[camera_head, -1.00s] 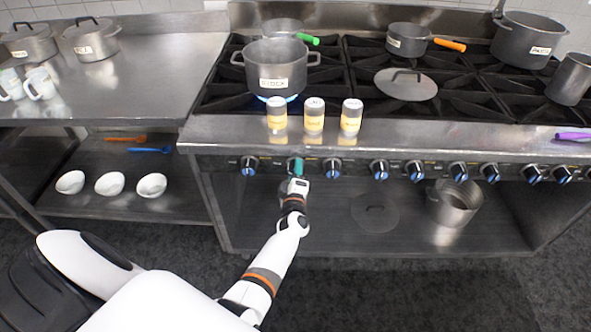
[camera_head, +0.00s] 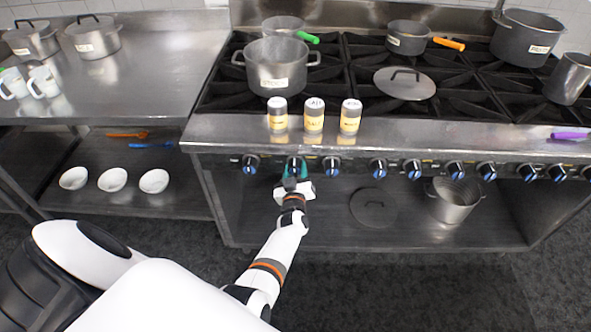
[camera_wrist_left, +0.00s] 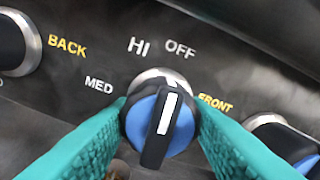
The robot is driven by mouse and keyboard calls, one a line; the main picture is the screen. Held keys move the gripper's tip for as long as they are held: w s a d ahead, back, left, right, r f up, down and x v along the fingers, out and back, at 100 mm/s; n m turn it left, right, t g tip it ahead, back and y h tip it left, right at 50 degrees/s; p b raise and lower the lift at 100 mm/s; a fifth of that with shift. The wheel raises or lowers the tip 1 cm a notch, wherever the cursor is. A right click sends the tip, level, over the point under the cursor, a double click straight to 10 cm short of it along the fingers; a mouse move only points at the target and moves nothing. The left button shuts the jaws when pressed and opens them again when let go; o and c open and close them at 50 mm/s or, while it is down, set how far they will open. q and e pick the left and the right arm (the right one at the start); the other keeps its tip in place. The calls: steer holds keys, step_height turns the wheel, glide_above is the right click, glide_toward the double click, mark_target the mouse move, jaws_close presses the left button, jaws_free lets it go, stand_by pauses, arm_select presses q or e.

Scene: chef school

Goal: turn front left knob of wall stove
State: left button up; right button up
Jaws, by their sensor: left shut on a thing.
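The gripped stove knob (camera_wrist_left: 160,120), blue and black with a white pointer line, is second from the left on the front panel. The yellow word FRONT stands just right of it in the left wrist view, and its white line points up, slightly right, toward OFF. My left gripper (camera_head: 295,172), with teal fingers, is shut on this knob, one finger on each side. In the head view the fingers partly hide the knob (camera_head: 294,163). No flame shows under the stock pot (camera_head: 277,68) on the front left burner. My right gripper is not in view.
Neighbouring knobs sit close by on the left (camera_head: 250,164) and right (camera_head: 331,165). Three shakers (camera_head: 314,115) stand on the front ledge above my gripper. A lower shelf (camera_head: 330,222) holds a dark lid (camera_head: 371,207) and a pot (camera_head: 453,202).

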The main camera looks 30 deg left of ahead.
arm_select(q)
steer(key=shift+f+m, duration=0.1)
steer(key=shift+m, duration=0.5)
steer(key=o, duration=1)
steer(key=shift+c, duration=0.2)
